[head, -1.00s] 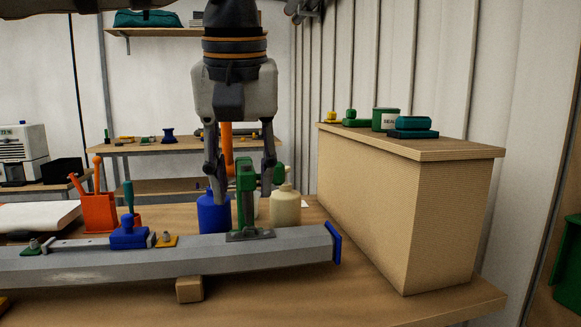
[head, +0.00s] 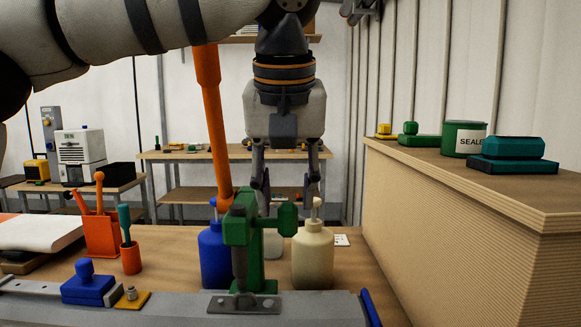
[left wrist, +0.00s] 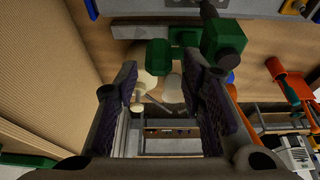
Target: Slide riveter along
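The riveter (head: 241,240) is green with a long orange lever (head: 208,110) and stands upright on the grey spar (head: 190,310), near the spar's blue end cap (head: 370,308). In the left wrist view the green riveter body (left wrist: 222,40) shows at the top, beyond the fingers. My left gripper (head: 288,195) points down, to the right of the lever and behind the riveter. Its two fingers are spread apart, with nothing held between them, as the left wrist view (left wrist: 162,98) also shows. The riveter hides part of the space below the fingers. My right gripper is not in view.
A blue bottle (head: 215,258) and a cream bottle (head: 312,258) stand close behind the riveter. A tall corrugated cabinet (head: 460,250) stands at the right.

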